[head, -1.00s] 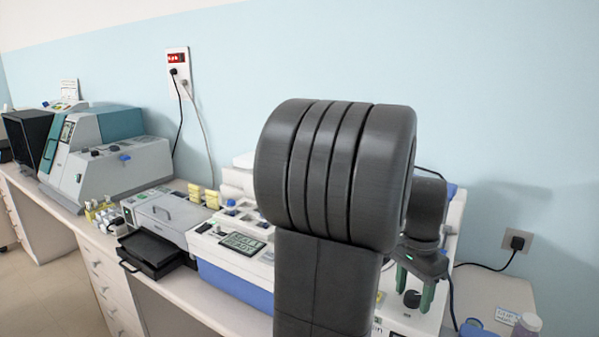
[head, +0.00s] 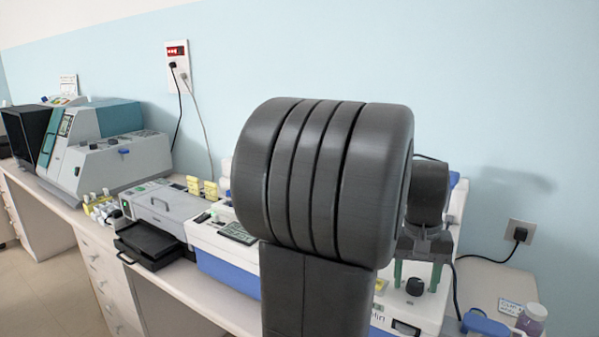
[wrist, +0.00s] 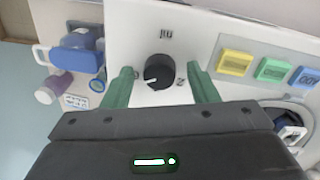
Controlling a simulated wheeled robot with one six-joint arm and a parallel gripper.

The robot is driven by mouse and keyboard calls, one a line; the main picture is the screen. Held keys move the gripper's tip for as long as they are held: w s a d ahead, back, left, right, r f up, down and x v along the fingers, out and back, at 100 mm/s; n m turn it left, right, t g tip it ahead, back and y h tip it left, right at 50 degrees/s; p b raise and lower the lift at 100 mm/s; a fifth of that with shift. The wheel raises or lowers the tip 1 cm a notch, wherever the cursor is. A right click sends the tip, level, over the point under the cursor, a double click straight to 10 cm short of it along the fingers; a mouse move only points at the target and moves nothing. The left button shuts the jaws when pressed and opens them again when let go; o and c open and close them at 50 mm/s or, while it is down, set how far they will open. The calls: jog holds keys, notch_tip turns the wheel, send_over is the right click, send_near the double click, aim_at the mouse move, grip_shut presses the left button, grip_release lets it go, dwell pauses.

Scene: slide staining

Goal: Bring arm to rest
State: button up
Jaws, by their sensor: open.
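My gripper (head: 417,275) hangs at the right in the head view, partly hidden behind my own dark arm. Its two green fingers are apart with nothing between them. In the wrist view my gripper (wrist: 162,88) is open over the white panel of a staining machine (wrist: 205,30). A black dial knob (wrist: 159,72) on that panel shows between the fingertips from above. I cannot tell how far the fingers are from the panel. The knob also shows in the head view (head: 415,286), close to the fingers.
Yellow, green and blue buttons (wrist: 274,70) line the panel. A grey slide device (head: 165,207) and a larger analyser (head: 115,160) stand left along the bench. The wall is behind.

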jog(key=n+b, duration=0.2)
jog(key=n, duration=0.3)
jog(key=shift+f+b, duration=0.1)
jog(key=shift+b, duration=0.25)
jog(key=shift+n+b, duration=0.35)
jog(key=shift+n, duration=0.55)
